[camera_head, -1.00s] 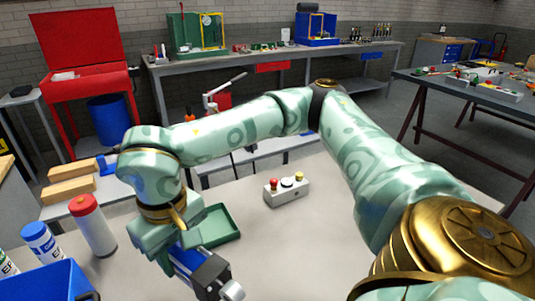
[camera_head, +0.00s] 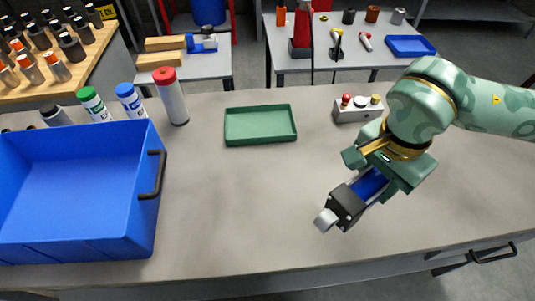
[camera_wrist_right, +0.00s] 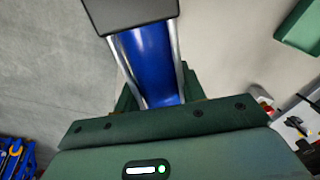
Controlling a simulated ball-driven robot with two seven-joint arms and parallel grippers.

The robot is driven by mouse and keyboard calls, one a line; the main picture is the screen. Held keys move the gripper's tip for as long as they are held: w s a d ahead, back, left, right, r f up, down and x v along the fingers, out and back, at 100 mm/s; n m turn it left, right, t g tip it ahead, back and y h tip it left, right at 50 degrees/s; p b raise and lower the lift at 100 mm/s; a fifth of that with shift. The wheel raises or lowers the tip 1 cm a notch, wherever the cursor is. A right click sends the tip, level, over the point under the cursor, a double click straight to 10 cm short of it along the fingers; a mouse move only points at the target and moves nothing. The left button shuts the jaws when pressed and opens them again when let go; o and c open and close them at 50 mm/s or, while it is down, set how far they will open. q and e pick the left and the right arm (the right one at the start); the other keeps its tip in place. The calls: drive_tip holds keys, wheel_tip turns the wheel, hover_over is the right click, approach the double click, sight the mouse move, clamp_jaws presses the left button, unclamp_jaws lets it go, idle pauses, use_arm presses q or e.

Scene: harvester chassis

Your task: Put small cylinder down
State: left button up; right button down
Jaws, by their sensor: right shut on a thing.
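In the head view my right gripper (camera_head: 343,209) comes in from the right over the front part of the grey workbench (camera_head: 235,205). It is shut on a small silver-grey cylinder (camera_head: 324,220) that sticks out at its tip. The gripper points down and to the left. I cannot tell how far the cylinder is above the bench. In the right wrist view the dark end of the gripper (camera_wrist_right: 130,14) is at the top edge, and the cylinder is hidden. My left gripper is not in view.
A shallow green tray (camera_head: 259,127) lies behind and left of the gripper. A blue crate (camera_head: 78,190) stands at left, with bottles behind it. A button box (camera_head: 357,108) stands behind the gripper. The bench middle is clear. A drawer handle (camera_head: 492,252) shows at front right.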

drive_tip(key=m, duration=0.2)
drive_tip(key=s+a+m, duration=0.1)
drive_tip(key=m, duration=0.1)
drive_tip(key=s+m+p, duration=0.1)
drive_tip(key=shift+a+f+m, duration=0.15)
drive_tip(key=shift+a+m, duration=0.15)
drive_tip(key=shift+m, duration=0.1)
drive_tip(key=w+d+f+b, duration=0.1)
drive_tip(key=w+d+f, duration=0.1)
drive_tip(key=w+f, duration=0.1)
drive_tip(key=w+d+f+b, duration=0.1)
drive_tip(key=w+d+f, duration=0.1)
drive_tip(key=w+f, duration=0.1)
drive_tip(key=w+d+f+b, duration=0.1)
drive_tip(key=w+d+f, duration=0.2)
drive_tip(key=w, duration=0.2)
drive_tip(key=shift+w+f+b, duration=0.1)
drive_tip(key=shift+w+b, duration=0.2)
drive_tip(key=shift+b, duration=0.05)
drive_tip(key=f, duration=0.1)
drive_tip(key=f+b, duration=0.1)
drive_tip(key=f, duration=0.2)
drive_tip(key=shift+w+d+b, duration=0.2)
drive_tip(key=shift+w+b, duration=0.1)
drive_tip(key=shift+r, duration=0.1)
drive_tip(key=c, duration=0.8)
unclamp_jaws()
drive_tip(key=shift+s, duration=0.1)
drive_tip(key=shift+c, duration=0.2)
